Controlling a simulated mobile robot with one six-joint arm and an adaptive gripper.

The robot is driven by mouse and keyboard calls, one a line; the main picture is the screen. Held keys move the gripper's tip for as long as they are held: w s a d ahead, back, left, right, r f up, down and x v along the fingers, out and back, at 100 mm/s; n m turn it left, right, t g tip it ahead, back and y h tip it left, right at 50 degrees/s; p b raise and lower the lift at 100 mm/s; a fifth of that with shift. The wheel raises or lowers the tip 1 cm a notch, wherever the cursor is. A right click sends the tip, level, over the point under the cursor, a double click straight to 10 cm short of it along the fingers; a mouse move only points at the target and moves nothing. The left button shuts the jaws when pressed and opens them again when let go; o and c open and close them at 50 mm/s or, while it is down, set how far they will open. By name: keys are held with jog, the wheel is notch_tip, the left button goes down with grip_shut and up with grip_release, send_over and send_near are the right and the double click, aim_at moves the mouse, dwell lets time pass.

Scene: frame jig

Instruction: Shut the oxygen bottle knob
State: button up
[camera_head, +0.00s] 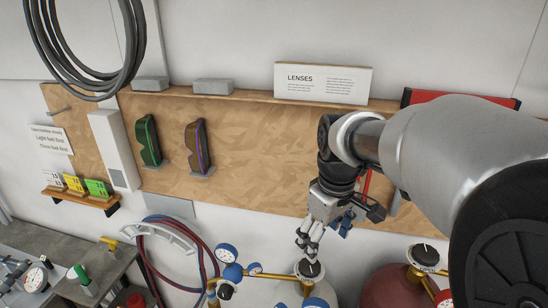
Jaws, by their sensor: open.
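A pale bottle (277,291) stands at the lower middle, with brass fittings and blue-rimmed gauges (228,252). A black round knob (309,269) sits on top of its valve. A dark red bottle (384,287) stands to its right, with its own black-topped knob (425,255). No label tells which bottle holds oxygen; the blue gauges are on the pale one. My gripper (309,246) points down just above the pale bottle's knob, open, with nothing seen between its fingers. Contact between fingertips and knob cannot be told. The lower bottles are cut off by the picture edge.
Red and blue hoses (173,240) hang on a wall holder at left of the bottles. A grey bench (62,243) with valves and gauges is at lower left. A wooden board (255,150) with lenses and a "LENSES" sign (323,83) is behind.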

aim_at(310, 265)
jog(key=w+f+n+g+p, duration=0.1)
jog(key=w+n+p, duration=0.25)
jog(key=w, duration=0.45)
jog(key=shift+m, duration=0.35)
notch_tip(310, 265, down, 18)
jog(key=shift+s+r+p, duration=0.1)
jog(key=shift+r+p, duration=0.15)
jog(key=shift+p, duration=0.05)
jog(key=shift+c, duration=0.5)
jog(key=c, duration=1)
